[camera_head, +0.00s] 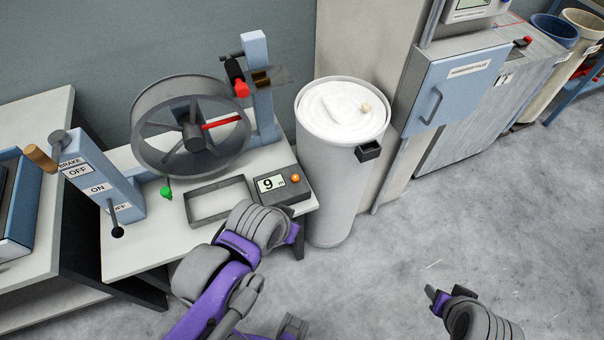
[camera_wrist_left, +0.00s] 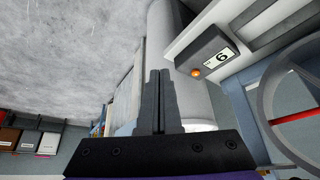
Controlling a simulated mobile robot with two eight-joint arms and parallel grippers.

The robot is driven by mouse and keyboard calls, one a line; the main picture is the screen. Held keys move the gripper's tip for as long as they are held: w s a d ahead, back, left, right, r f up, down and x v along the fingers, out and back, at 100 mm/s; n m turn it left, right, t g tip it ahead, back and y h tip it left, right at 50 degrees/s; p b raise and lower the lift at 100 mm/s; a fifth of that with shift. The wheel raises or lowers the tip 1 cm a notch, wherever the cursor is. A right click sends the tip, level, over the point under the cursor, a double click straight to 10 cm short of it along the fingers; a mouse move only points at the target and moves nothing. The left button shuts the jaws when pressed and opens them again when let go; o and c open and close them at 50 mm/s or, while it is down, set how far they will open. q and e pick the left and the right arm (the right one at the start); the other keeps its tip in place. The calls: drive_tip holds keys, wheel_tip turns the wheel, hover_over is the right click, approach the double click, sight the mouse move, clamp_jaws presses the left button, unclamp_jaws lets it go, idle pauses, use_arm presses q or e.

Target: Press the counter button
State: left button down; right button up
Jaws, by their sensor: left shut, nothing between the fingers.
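The counter (camera_head: 278,186) is a dark box at the right front of the white table, with a display reading 9. Its orange button (camera_head: 295,178) is on the right of its top. In the left wrist view the counter (camera_wrist_left: 208,50) appears upside down, with the orange button (camera_wrist_left: 196,73) to the right of my fingers. My left gripper (camera_head: 296,232) is shut and empty, in front of the counter and apart from the button. It also shows in the left wrist view (camera_wrist_left: 159,75). My right gripper (camera_head: 435,296) is over the floor at lower right; its fingers are too small to judge.
A reel wheel (camera_head: 190,138) and a blue brake post (camera_head: 95,170) stand on the table (camera_head: 125,258). A rectangular frame (camera_head: 218,202) lies left of the counter. A tall white can (camera_head: 335,190) of fibre stands just right of the table. Floor at right is clear.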

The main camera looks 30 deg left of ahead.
use_arm(q)
drive_tip(key=shift+s+a, duration=0.1)
drive_tip(key=n+t+h+b, duration=0.3)
drive_tip(key=h, duration=0.1)
hover_over(295, 178)
wheel_tip(295, 178, down, 4)
drive_tip(key=r, duration=0.1)
drive_tip(key=shift+s+a+f, duration=0.25)
drive_tip(key=shift+s, duration=0.15)
wheel_tip(295, 178, down, 8)
drive_tip(key=b, duration=0.5)
drive_tip(key=shift+r, duration=0.1)
drive_tip(key=shift+f+b, duration=0.5)
drive_tip(key=shift+b, duration=0.15)
drive_tip(key=shift+f, duration=0.1)
idle(0.6)
drive_tip(key=shift+f+b, duration=0.3)
